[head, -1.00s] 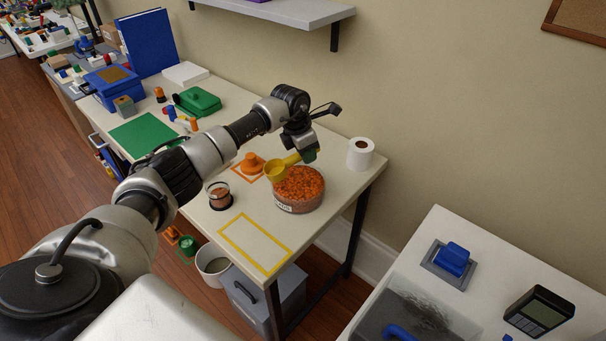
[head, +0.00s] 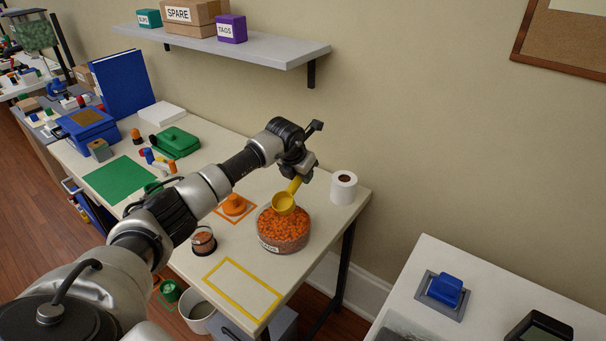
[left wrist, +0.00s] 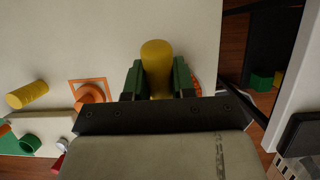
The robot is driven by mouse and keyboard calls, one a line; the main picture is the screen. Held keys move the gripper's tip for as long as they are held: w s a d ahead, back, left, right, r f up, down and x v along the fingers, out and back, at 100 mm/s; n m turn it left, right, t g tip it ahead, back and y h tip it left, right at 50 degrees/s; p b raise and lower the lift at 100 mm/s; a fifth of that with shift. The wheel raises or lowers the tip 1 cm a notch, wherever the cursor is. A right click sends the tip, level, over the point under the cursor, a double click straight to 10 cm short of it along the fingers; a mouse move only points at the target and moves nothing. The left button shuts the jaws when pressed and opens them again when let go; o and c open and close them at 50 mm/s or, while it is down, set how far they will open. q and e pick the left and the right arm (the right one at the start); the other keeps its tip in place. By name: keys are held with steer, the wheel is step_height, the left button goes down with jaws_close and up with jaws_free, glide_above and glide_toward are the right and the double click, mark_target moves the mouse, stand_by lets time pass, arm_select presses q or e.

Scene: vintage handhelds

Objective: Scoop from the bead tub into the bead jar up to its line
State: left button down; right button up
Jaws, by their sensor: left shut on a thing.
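The round clear bead tub (head: 284,240) is full of orange beads and stands near the table's right end. My left gripper (head: 299,178) is shut on the handle of the yellow scoop (head: 284,203). The scoop's bowl is over the far part of the tub; I cannot tell whether it touches the beads. In the left wrist view the scoop's yellow handle (left wrist: 157,62) sits between the green fingers. The small bead jar (head: 203,242) stands left of the tub, with reddish contents; its line is too small to make out. My right gripper is out of view.
A yellow outline (head: 242,290) in front is empty. A white roll (head: 343,188) stands behind right. A shelf (head: 240,50) hangs on the wall behind.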

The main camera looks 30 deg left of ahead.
mark_target(290, 198)
arm_select(q)
steer(key=shift+s+a+f+t+b, duration=0.1)
steer(key=shift+s+f+t+b, duration=0.1)
steer(key=shift+s+t+b, duration=0.6)
steer(key=t+b, duration=0.1)
steer(key=b, duration=0.1)
steer(key=s+t+b, duration=0.1)
steer(key=b, duration=0.1)
steer(key=shift+f+t+b, duration=0.1)
steer(key=shift+t+b, duration=0.2)
steer(key=shift+b, duration=0.1)
steer(key=shift+f, duration=0.15)
steer(key=f+b, duration=0.1)
steer(key=s+f+b, duration=0.1)
steer(key=f+b, duration=0.1)
steer(key=shift+s+a+f+b, duration=0.1)
steer(key=shift+s+b, duration=0.1)
steer(key=shift+b, duration=0.1)
steer(key=shift+s+f+b, duration=0.45)
steer(key=shift+s+b, duration=0.1)
